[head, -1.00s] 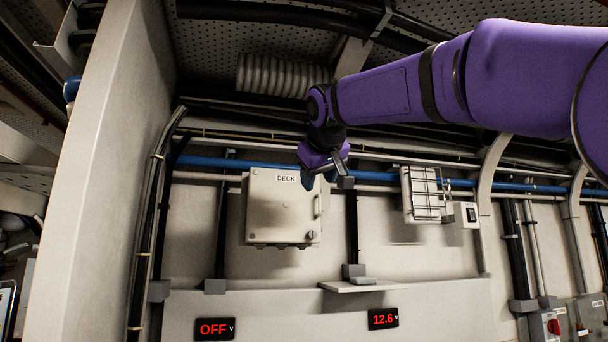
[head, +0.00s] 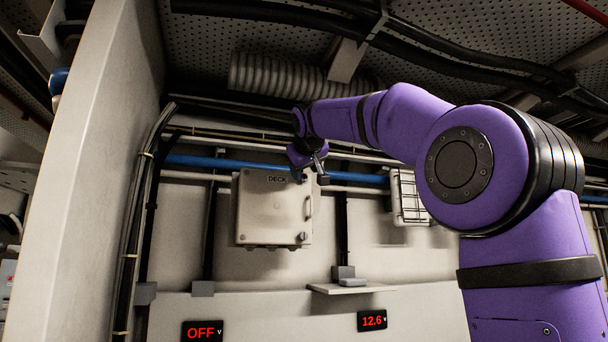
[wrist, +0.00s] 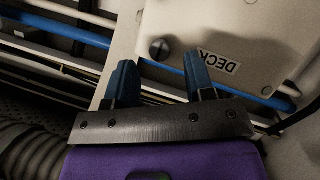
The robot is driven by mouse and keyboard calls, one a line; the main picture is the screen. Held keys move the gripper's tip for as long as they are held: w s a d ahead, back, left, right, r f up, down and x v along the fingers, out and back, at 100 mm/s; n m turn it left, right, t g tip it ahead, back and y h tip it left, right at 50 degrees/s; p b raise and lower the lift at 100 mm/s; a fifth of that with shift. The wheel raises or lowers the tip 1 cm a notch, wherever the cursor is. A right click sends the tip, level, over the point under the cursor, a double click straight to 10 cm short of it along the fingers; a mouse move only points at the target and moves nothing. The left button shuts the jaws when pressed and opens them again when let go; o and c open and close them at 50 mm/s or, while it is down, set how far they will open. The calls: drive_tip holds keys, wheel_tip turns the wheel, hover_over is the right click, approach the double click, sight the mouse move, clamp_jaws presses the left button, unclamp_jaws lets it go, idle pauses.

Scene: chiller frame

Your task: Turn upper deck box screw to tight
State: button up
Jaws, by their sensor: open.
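The pale grey deck box (head: 270,215) hangs on the wall with a DECK label at its top. My gripper (head: 311,177) is in front of its upper right corner, open and empty. In the head view it hides the upper screw. In the wrist view the dark round upper screw (wrist: 160,49) sits on the box face (wrist: 215,25) beside the upside-down DECK label. There it appears between and just beyond my two blue fingertips (wrist: 160,62), seemingly apart from them. The lower screw (head: 302,237) shows at the box's lower right. The screw slot's angle is too small to tell.
A blue pipe (head: 225,163) runs along the wall behind the box top. A ribbed duct (head: 270,77) is above. A small shelf (head: 350,288) and two red displays, OFF (head: 205,331) and 12.6 (head: 372,320), are below. A caged lamp (head: 408,197) is right.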

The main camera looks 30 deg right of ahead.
sight(303, 178)
drive_tip(key=shift+x, duration=1.05)
clamp_jaws()
